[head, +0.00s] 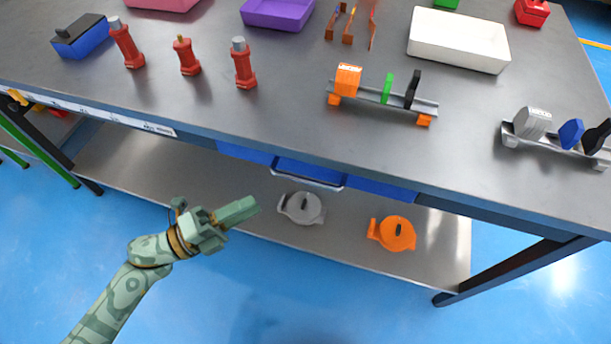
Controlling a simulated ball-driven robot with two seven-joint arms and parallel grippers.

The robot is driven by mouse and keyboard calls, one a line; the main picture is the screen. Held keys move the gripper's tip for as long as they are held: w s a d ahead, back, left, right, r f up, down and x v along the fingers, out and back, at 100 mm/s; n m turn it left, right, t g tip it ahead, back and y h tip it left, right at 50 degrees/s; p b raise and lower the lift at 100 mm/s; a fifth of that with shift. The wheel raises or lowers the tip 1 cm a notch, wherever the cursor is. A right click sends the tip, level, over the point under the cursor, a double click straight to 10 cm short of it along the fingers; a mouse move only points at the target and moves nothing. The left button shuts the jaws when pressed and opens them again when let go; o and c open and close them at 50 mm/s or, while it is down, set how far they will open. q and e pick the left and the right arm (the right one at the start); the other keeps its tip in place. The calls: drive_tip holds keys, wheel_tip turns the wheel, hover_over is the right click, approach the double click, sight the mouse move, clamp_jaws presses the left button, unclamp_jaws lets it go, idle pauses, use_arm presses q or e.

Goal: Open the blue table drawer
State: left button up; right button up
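The blue table drawer (345,184) sits under the front edge of the grey metal table (290,125). Its blue front shows as a strip below the tabletop and looks shut. A silver bar handle (308,183) runs along the middle of the front. My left gripper (250,207) is in front of the table, left of the handle and lower in the picture, apart from it. Its fingers point right toward the drawer area and show as one block, so I cannot tell whether a gap lies between them. My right gripper is not in view.
A lower shelf (165,180) holds a grey round part (301,208) and an orange one (393,233) below the drawer. Red posts (243,65), racks with discs (385,103) and a white tray (458,42) stand on the tabletop. A table leg (505,268) is at right.

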sight(302, 178)
use_arm(q)
drive_tip(key=b+x, duration=0.1)
drive_tip(key=x, duration=1.1)
drive_tip(key=shift+w+d, duration=0.2)
drive_tip(key=shift+d, duration=0.05)
drive_tip(key=shift+f, duration=0.1)
clamp_jaws()
